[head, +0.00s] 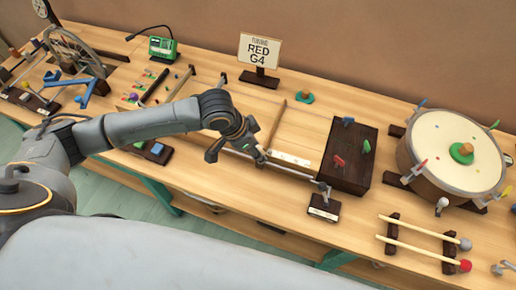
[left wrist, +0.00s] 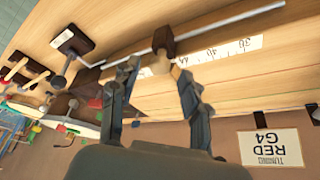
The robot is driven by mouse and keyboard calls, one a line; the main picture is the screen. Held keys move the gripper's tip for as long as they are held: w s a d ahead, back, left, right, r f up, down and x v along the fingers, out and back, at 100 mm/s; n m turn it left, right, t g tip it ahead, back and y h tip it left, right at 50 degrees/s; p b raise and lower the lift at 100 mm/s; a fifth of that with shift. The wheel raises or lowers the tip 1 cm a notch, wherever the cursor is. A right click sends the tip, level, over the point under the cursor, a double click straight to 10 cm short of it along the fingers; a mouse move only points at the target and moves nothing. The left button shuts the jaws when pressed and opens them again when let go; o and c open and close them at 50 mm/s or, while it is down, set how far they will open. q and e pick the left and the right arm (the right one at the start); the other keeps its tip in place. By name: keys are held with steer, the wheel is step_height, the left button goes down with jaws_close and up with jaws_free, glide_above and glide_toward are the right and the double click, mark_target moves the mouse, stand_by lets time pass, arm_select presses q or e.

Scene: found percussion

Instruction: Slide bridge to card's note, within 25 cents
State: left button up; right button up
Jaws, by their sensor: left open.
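The card (head: 260,50) stands at the back of the bench and reads "TUNING RED G4"; it shows upside down in the left wrist view (left wrist: 274,147). My left gripper (head: 259,156) is low over the front of the stringed board, beside a thin metal rod and a white number scale (head: 289,159). In the left wrist view its fingers (left wrist: 158,72) are open, with a light wooden knob (left wrist: 160,66) between the tips in the picture. The knob joins a dark block (left wrist: 163,40) on the rod, seemingly the bridge. I cannot tell whether the fingers touch it. My right gripper is not visible.
A dark box (head: 345,172) with red, blue and green pegs stands right of the board. A drum (head: 440,155) and two mallets (head: 418,244) are farther right. A green tuner-like device (head: 163,47) stands behind, left of the card.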

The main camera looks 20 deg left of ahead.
arm_select(q)
steer(key=shift+x, duration=0.75)
jaws_close()
steer(key=shift+r+p, duration=0.2)
steer(key=shift+p, duration=0.5)
steer(key=shift+s+d+p, duration=0.1)
steer(key=shift+p, duration=0.2)
steer(key=shift+f, duration=0.2)
jaws_free()
